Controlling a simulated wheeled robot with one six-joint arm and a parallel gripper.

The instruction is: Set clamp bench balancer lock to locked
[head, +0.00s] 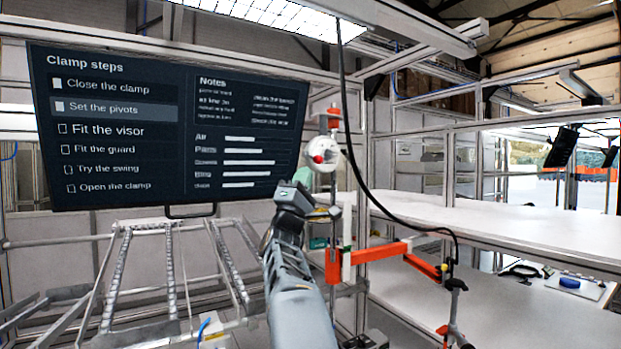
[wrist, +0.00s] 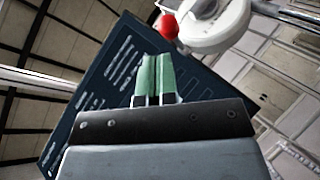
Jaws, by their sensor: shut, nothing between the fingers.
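The bench balancer (head: 327,150) is a white round housing on an upright post right of the screen, and it shows at the top of the wrist view (wrist: 222,28). A red knob (head: 318,159), which looks like its lock, sits on its lower left side; it also shows in the wrist view (wrist: 168,26). I cannot tell which lock position it is in. My gripper (head: 303,176) is below and left of the balancer. Its green fingers (wrist: 155,60) are shut and empty, tips just below the red knob in the wrist view. Contact with the knob is not clear.
A dark screen (head: 180,125) headed "Clamp steps" hangs behind and left of my gripper. An orange arm (head: 375,252) juts from the post below the balancer. A black cable (head: 375,200) loops down on the right. White benches (head: 500,225) stand on the right.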

